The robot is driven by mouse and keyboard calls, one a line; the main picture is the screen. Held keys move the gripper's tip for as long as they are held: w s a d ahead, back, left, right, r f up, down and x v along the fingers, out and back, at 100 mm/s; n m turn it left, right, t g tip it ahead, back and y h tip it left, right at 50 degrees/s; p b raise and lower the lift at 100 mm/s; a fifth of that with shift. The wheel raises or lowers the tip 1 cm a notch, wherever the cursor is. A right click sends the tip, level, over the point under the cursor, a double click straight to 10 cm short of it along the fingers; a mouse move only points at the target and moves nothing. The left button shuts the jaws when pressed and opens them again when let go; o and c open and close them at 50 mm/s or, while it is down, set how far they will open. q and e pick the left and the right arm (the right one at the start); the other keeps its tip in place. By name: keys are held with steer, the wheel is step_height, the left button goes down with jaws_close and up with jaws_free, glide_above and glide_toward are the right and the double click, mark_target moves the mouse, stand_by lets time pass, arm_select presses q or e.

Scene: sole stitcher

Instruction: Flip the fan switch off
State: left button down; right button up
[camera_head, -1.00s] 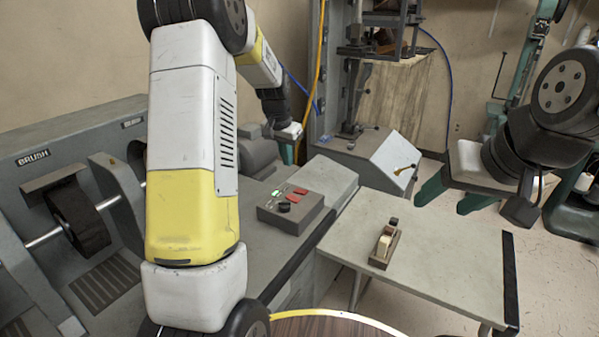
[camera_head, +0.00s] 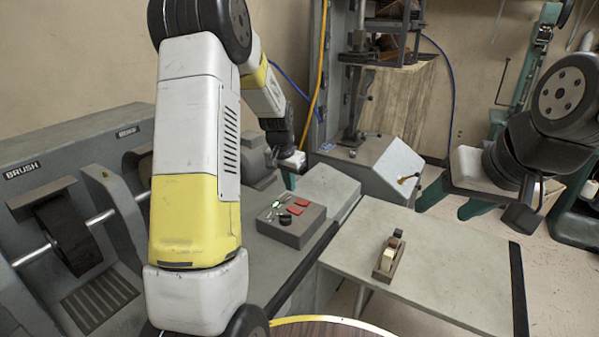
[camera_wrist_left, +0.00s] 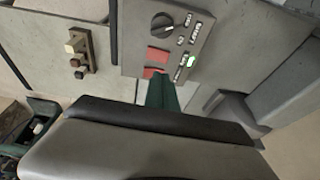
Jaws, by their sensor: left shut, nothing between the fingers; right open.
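The grey control box (camera_head: 292,222) stands on the machine bench, with two red switches (camera_head: 295,210), a green light and a black knob (camera_head: 285,219). The left wrist view shows the box (camera_wrist_left: 140,18) close up, with the red switches (camera_wrist_left: 158,56) and the lit green light (camera_wrist_left: 191,61). Its labels are too small to read surely, so I cannot tell which switch is the fan's. My left gripper (camera_head: 291,184) is shut and empty, behind the box. In the wrist view its green fingers (camera_wrist_left: 162,84) overlap the lower red switch; contact is unclear. My right gripper (camera_head: 441,208) is open and empty, far right.
A grey machine with a sloped face (camera_head: 395,168) stands behind the box. The brush machine (camera_head: 75,190) is at left. My left arm hides part of the bench.

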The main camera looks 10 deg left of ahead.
mark_target(292, 208)
arm_select(q)
steer(key=x, duration=0.6)
steer(key=shift+s+a+f, duration=0.2)
steer(key=shift+s+f, duration=0.1)
steer(key=shift+s, duration=0.05)
steer(key=shift+f, duration=0.7)
steer(key=shift+a, duration=0.1)
steer(key=shift+f, duration=0.25)
steer(key=shift+s+d+r, duration=0.2)
steer(key=shift+d, duration=0.5)
steer(key=shift+r, duration=0.15)
